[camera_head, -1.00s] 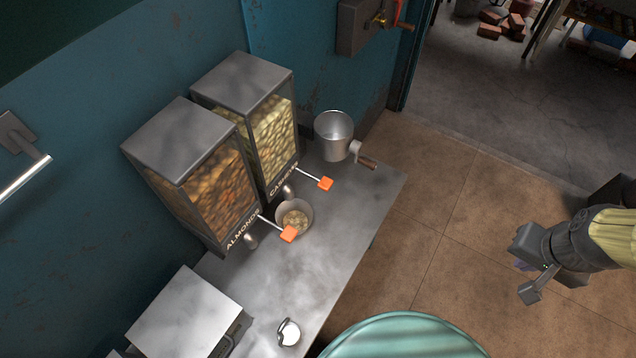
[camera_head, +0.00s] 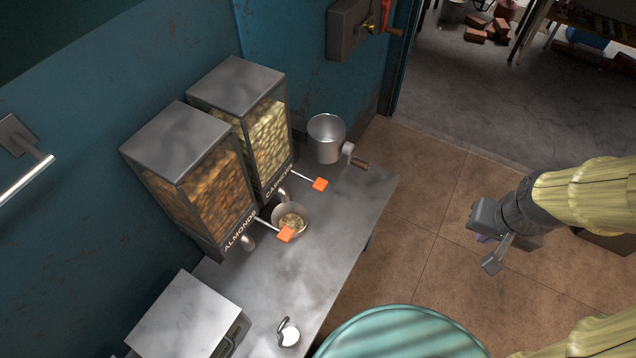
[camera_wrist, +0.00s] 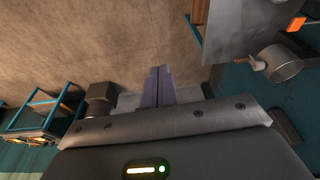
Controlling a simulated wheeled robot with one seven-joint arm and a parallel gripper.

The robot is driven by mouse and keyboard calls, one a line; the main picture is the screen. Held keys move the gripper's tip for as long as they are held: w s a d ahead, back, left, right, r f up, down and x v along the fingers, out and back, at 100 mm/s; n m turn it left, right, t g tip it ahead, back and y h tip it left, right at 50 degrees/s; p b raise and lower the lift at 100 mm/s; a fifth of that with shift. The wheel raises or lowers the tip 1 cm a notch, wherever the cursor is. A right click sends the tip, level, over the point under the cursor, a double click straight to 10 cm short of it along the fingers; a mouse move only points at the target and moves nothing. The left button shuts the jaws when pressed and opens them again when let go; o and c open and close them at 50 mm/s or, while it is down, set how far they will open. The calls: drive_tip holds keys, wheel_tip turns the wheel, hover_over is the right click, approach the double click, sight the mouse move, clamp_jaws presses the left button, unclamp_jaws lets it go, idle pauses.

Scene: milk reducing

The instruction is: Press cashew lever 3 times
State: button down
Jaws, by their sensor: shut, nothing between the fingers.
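The cashew dispenser (camera_head: 262,130) stands on the metal counter against the blue wall, with pale nuts behind its clear front. Its lever ends in an orange tab (camera_head: 320,184); an orange tab also shows at the upper right of the wrist view (camera_wrist: 297,23). A metal bowl (camera_head: 303,212) with some nuts in it sits below the dispenser spouts. My gripper (camera_head: 487,252) hangs over the brown floor, right of the counter and apart from the lever. In the wrist view its purple fingers (camera_wrist: 158,88) are together with nothing between them.
The almond dispenser (camera_head: 190,185), with its own orange tab (camera_head: 286,235), stands beside the cashew one. A metal pot with a crank (camera_head: 327,150) stands at the counter's far end. A box-like scale (camera_head: 190,315) and a small metal cup (camera_head: 290,335) are nearer. A teal round top (camera_head: 400,335) is at bottom.

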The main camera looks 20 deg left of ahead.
drive_tip(key=w+a+f+m+t+p, duration=0.1)
drive_tip(key=w+a+f+m, duration=0.1)
drive_tip(key=w+a, duration=0.45)
drive_tip(key=m+y+p, duration=0.3)
drive_tip(key=m+y, duration=0.5)
drive_tip(key=m, duration=0.4)
hover_over(323, 185)
wheel_tip(323, 185, down, 8)
drive_tip(key=shift+s+r, duration=0.1)
drive_tip(key=shift+r, duration=0.1)
drive_tip(key=shift+f, duration=0.1)
wheel_tip(323, 185, down, 9)
drive_tip(key=b, duration=0.6)
drive_tip(key=shift+f+b, duration=0.25)
drive_tip(key=shift+b, duration=0.25)
